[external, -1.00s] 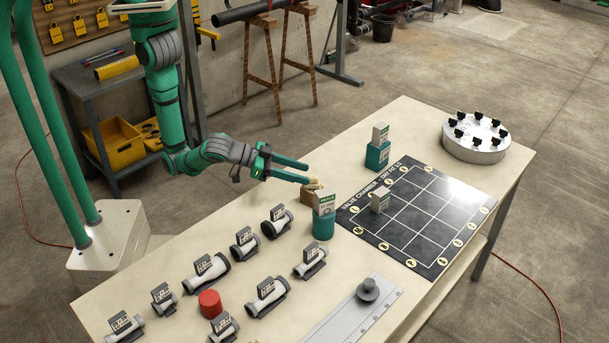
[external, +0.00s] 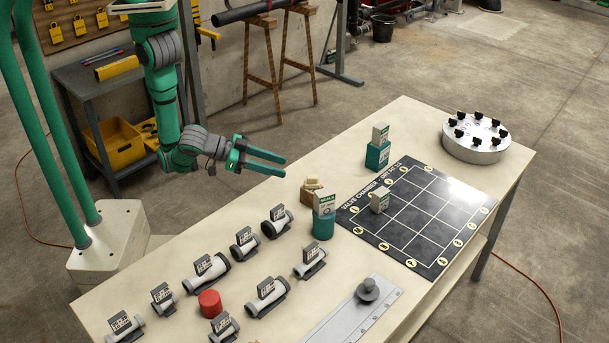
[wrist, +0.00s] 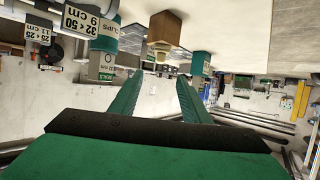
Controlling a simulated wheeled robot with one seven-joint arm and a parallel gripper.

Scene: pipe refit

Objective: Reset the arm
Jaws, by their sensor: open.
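My gripper (external: 268,160) is open and empty, held in the air above the rear part of the workbench (external: 165,262). Its two green fingers also show apart in the wrist view (wrist: 158,98), with nothing between them. The small brown block with a pale top (external: 311,190) stands on the bench to the right of and below my gripper, apart from it. It also shows in the wrist view (wrist: 164,30). Next to it stands a teal canister with a labelled box on top (external: 323,225).
A round fixture with black knobs (external: 475,138) is at the far right. Several pipe pieces (external: 211,272), a red cylinder (external: 210,303) and a grey ruler plate (external: 350,318) lie in front.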

